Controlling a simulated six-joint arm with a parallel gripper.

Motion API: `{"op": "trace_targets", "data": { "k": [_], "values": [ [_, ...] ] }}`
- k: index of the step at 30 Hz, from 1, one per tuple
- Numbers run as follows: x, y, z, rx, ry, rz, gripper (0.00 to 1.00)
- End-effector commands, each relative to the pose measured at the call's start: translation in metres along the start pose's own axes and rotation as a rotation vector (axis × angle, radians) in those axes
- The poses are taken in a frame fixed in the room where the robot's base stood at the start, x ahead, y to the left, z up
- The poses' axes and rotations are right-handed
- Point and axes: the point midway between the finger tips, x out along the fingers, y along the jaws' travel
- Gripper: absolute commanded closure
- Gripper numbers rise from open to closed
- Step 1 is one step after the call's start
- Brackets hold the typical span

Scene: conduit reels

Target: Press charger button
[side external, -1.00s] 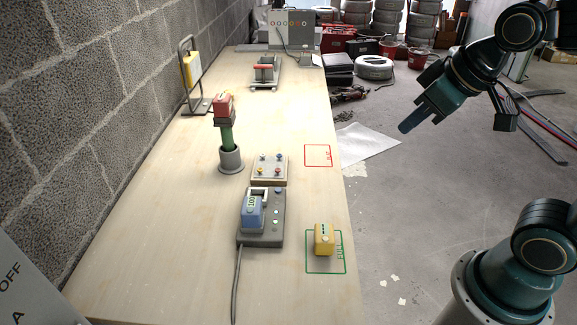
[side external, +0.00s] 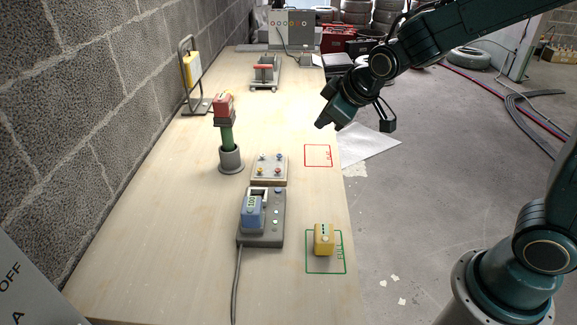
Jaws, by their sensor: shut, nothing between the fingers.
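The charger (side external: 262,234) is a dark grey block near the front middle of the bench, with a cable running off its front. A blue battery (side external: 251,212) with a "100" display sits in its left bay. Small round buttons (side external: 277,212) run down the charger's right side; which one is the task's button I cannot tell. My gripper (side external: 322,124) is shut and empty, in the air near the bench's right edge, above and behind the red square. It is well apart from the charger.
A yellow battery (side external: 324,240) stands in the green "FULL" square (side external: 312,267). A red-topped green tool (side external: 226,128) stands upright in a grey cup (side external: 231,160). A board with coloured knobs (side external: 269,168) lies behind the charger. The red square (side external: 318,155) is empty.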

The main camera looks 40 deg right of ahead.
Motion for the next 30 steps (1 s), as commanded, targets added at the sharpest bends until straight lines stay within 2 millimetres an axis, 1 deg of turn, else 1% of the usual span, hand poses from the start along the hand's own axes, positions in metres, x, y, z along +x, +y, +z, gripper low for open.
{"op": "trace_targets", "data": {
  "k": [1,12,21,25,30],
  "values": [
    [0.011,-0.001,-0.002,-0.018,0.002,0.002,1.0],
    [0.081,-0.011,-0.017,-0.15,0.044,0.032,1.0],
    [0.135,-0.024,-0.02,-0.257,0.079,0.055,1.0],
    [0.151,-0.029,-0.02,-0.293,0.091,0.064,1.0],
    [0.163,-0.032,-0.019,-0.319,0.101,0.07,1.0]
  ]
}}
